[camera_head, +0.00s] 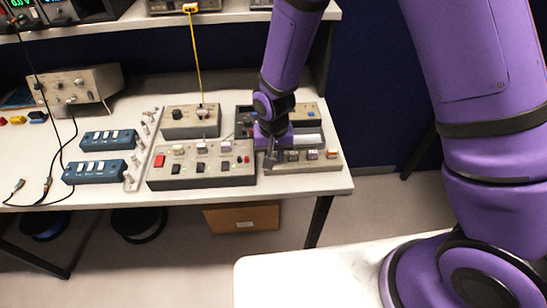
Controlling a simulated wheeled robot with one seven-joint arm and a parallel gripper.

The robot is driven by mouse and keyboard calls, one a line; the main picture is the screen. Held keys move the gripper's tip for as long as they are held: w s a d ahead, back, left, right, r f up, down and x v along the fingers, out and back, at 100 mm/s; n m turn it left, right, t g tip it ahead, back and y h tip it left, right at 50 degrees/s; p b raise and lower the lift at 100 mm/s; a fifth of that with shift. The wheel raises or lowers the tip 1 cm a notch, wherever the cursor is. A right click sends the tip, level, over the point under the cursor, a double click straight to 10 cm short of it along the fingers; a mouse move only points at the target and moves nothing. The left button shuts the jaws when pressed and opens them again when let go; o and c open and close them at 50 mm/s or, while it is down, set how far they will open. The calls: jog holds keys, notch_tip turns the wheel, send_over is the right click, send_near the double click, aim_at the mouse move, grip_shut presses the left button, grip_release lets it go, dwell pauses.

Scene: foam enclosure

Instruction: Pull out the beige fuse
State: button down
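My gripper (271,157) points down at the left end of a low grey panel (300,167) near the front right of the bench. The panel carries a row of small block-like parts, including a dark one (293,155), a pale one (312,154) and an orange-topped one (332,153). I cannot tell which part is the beige fuse; it may be hidden by my gripper. The fingertips are too small and dark to show whether they are open, shut or holding something.
A grey switch box (205,181) with a red button stands just left of my gripper. Behind are a knob box (191,124) with a yellow cable and a boxed unit (306,110). Blue switch blocks (108,140) lie further left. The bench's right edge is close.

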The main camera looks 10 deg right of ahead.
aim_at(274, 154)
jog(key=shift+r, duration=0.15)
jog(key=shift+r, duration=2.85)
